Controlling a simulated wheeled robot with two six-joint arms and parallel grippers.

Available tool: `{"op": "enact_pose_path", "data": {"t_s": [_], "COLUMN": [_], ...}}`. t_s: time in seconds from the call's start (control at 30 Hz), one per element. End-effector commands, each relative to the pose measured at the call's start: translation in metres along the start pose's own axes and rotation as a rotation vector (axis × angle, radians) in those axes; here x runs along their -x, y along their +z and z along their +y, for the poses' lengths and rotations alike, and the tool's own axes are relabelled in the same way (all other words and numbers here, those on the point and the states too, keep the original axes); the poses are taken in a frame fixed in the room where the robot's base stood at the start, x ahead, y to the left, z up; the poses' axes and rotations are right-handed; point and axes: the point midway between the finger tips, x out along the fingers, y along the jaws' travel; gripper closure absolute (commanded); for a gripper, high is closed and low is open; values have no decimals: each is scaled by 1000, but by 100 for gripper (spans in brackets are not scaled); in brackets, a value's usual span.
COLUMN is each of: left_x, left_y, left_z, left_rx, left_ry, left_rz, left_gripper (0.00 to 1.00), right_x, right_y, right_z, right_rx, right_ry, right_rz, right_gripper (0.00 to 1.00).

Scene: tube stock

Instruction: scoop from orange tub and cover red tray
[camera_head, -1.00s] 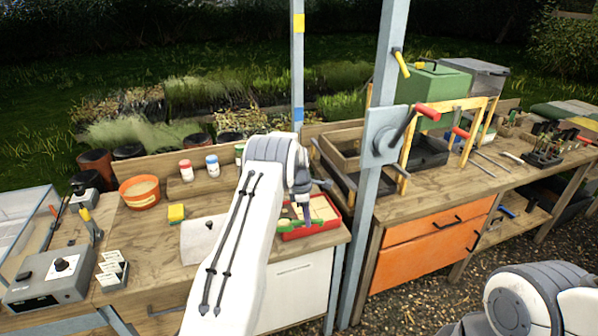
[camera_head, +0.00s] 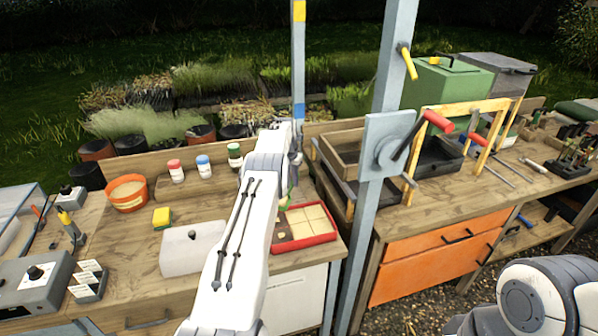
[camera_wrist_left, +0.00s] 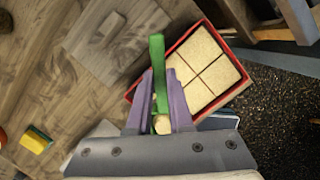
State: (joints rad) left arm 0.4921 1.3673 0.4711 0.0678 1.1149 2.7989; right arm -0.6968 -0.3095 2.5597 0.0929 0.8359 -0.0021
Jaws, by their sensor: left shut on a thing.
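The orange tub (camera_head: 126,203) stands at the left of the bench, holding tan material. The red tray (camera_head: 306,243) lies near the bench's right front corner. Its compartments show a pale tan fill; it also shows in the wrist view (camera_wrist_left: 226,101). My left gripper (camera_wrist_left: 158,88) is shut on a green tool (camera_wrist_left: 157,52), likely the scoop, above and beside the tray's left edge. The head view shows only a bit of green (camera_head: 283,201) beside my arm. The tool's far end is hidden. My right gripper is out of view.
A white lidded box (camera_head: 193,254) and a yellow sponge (camera_head: 161,217) are left of my arm. Several small jars (camera_head: 204,167) stand behind. A grey-blue post (camera_head: 373,200) rises right of the tray.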

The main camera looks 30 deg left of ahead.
Motion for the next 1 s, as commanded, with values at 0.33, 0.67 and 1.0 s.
{"op": "enact_pose_path", "data": {"t_s": [0.33, 0.67, 1.0], "left_x": [4, 6, -6], "left_y": [-3, -11, -17], "left_z": [12, 12, 10], "left_rx": [20, 24, 20], "left_ry": [-3, 5, 7], "left_rz": [-39, -114, -251], "left_gripper": [100, 100, 100], "right_x": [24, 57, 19], "right_y": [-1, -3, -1], "right_z": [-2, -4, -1], "right_rx": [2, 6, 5], "right_ry": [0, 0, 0], "right_rz": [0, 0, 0], "right_gripper": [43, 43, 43]}}
